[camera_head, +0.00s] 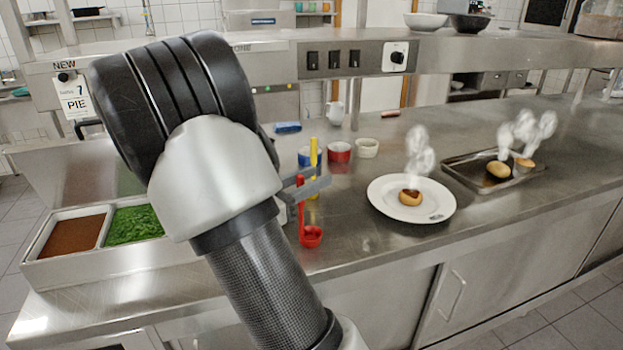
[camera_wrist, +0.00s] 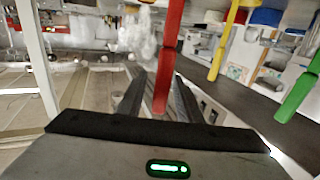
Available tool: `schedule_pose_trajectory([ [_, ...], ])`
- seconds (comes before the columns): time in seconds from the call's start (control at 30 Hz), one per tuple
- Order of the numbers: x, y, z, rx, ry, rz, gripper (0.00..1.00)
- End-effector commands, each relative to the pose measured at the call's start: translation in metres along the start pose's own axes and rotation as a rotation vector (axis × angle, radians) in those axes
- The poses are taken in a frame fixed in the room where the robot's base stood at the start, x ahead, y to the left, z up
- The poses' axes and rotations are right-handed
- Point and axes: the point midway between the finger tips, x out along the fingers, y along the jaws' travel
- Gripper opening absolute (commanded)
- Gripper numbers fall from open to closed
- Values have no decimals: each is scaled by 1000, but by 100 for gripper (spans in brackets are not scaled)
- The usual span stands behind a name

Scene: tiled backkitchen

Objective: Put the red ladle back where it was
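The red ladle (camera_head: 311,237) is upright in the head view, bowl low at the counter's front edge; I cannot tell whether it touches the counter. My gripper (camera_head: 314,180) crosses its upper handle. A green handle (camera_wrist: 298,95) is at the right of the wrist view and is hidden in the head view.
A white plate (camera_head: 385,208) with steaming food lies right of the ladle; a dark tray (camera_head: 460,180) is farther right. Food bins (camera_head: 65,213) are left. The steel shelf (camera_head: 430,55) runs along the back.

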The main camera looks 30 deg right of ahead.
Motion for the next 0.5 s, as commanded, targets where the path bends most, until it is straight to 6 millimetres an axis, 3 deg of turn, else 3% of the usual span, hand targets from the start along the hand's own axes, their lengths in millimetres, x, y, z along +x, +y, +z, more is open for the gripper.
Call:
schedule_pose_trajectory([
  [0.3, -1, 0, -4, 0, 0, -1, 32],
  [0.5, -33, -1, -4, -1, -1, -5, 32],
])
